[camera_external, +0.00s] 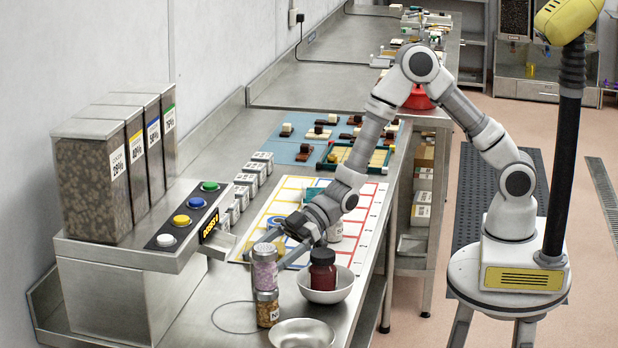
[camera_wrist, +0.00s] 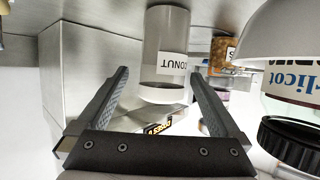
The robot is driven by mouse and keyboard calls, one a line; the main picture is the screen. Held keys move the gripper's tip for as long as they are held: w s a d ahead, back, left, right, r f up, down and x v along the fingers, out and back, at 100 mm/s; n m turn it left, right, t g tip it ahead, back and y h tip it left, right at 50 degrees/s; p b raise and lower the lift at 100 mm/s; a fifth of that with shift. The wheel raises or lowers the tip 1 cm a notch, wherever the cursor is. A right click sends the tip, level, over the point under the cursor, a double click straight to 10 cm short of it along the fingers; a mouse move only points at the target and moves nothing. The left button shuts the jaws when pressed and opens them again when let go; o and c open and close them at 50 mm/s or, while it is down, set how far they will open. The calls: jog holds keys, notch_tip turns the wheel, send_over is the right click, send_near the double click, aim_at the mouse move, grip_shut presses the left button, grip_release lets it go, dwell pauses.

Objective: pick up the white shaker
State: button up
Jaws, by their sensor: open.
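The white shaker (camera_wrist: 165,55) shows in the wrist view as a pale cylinder with a white label ending in "CONUT", its text upside down. My gripper (camera_wrist: 160,95) is open and empty. In the external view my gripper (camera_external: 276,248) reaches left and down, behind a stack of two jars; the shaker is not clearly made out there.
A pink-filled jar (camera_external: 265,270) stands on a nut jar (camera_external: 267,309). A dark red jar (camera_external: 322,268) stands in a white bowl (camera_external: 326,294) close by. A metal bowl (camera_external: 302,335) lies in front. The dispenser (camera_external: 190,245) stands left.

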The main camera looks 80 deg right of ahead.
aim_at(252, 269)
jog(key=x, duration=0.4)
jog(key=shift+a+f, duration=0.15)
jog(key=shift+a, duration=0.15)
jog(key=c, duration=1.5)
